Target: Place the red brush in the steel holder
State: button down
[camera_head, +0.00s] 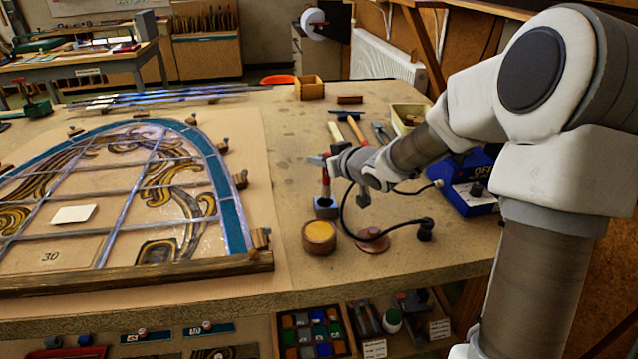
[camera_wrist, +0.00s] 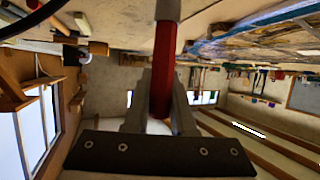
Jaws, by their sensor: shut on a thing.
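The red brush (camera_head: 326,183) hangs upright below my gripper (camera_head: 324,161) in the head view. My gripper is shut on its red handle, which also shows between the two fingers in the wrist view (camera_wrist: 163,62). A pale grey section continues from the red handle at the top edge of the wrist view. The steel holder (camera_head: 326,209), a small blue-grey block, stands on the bench directly below the brush. The brush's lower end meets the holder's top in the picture; I cannot tell whether it is inside or just above it.
A round wooden pot with yellow contents (camera_head: 319,237) stands just in front of the holder. A brown disc (camera_head: 372,240) and a dark cable lie to the right. The leaded panel (camera_head: 120,190) fills the left bench. A hammer (camera_head: 356,129) and a blue box (camera_head: 470,185) are behind and right.

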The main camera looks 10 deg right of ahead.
jog(key=shift+a+f+b, duration=0.15)
jog(key=shift+f+b, duration=0.7)
jog(key=shift+f, duration=1.2)
jog(key=shift+f, duration=0.2)
jog(key=c, duration=0.8)
grip_release()
jog(key=shift+o, duration=0.2)
jog(key=shift+r, duration=0.1)
jog(key=p+v, duration=0.3)
jog(key=v, duration=0.9)
jog(key=shift+p, duration=0.3)
